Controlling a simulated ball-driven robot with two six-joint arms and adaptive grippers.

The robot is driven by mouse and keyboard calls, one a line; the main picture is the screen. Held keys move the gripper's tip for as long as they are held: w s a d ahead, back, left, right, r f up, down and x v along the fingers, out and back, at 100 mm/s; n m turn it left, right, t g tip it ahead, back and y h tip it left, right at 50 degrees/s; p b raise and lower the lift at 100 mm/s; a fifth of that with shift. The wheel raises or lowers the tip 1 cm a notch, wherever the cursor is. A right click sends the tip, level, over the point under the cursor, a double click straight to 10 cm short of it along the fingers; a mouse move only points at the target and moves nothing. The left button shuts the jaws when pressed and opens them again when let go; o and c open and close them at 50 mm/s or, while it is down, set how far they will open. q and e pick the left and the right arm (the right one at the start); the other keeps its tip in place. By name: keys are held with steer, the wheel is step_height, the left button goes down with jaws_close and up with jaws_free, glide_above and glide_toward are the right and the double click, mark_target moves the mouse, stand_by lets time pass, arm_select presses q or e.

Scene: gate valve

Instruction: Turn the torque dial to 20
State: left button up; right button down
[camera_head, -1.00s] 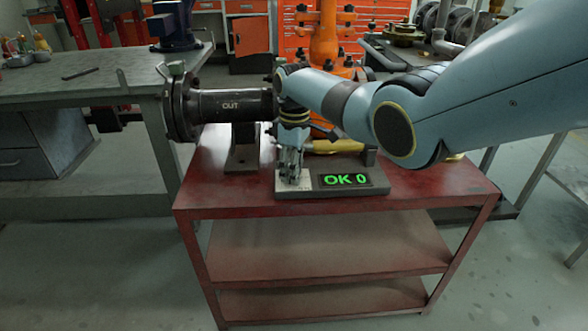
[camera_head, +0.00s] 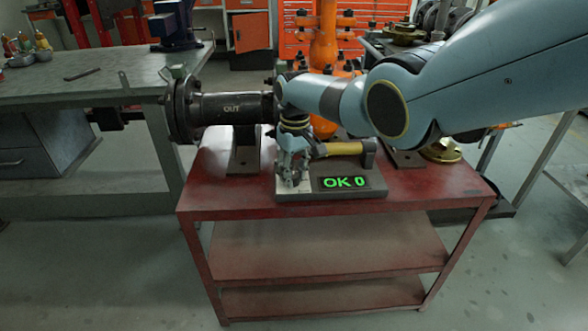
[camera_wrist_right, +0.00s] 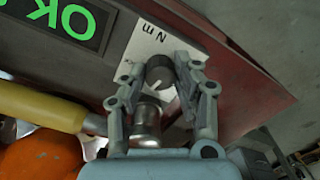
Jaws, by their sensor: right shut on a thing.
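The torque dial (camera_wrist_right: 160,69) is a dark round knob on a pale plate marked "N m" (camera_wrist_right: 153,35); in the head view it is hidden by the fingers. My right gripper (camera_head: 292,181) reaches down over the left end of the tester base. In the wrist view its fingers (camera_wrist_right: 164,75) close around the dial from both sides. The display (camera_head: 345,182) reads "OK 0" in green; part of it shows in the wrist view (camera_wrist_right: 76,18). The dial's setting cannot be read. My left gripper is not in view.
A yellow-handled tool (camera_head: 342,148) lies on the tester behind the display, close to my gripper. A dark flanged pipe marked "OUT" (camera_head: 228,108) stands to the left. The red cart's top (camera_head: 430,190) is clear at front right. A brass part (camera_head: 442,151) sits at its back right.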

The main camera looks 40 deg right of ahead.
mark_target(295, 175)
steer(key=shift+m, duration=1.2)
steer(key=c, duration=1)
jaws_free()
step_height(295, 175, up, 12)
steer(key=shift+d, duration=0.1)
steer(key=shift+f, duration=0.1)
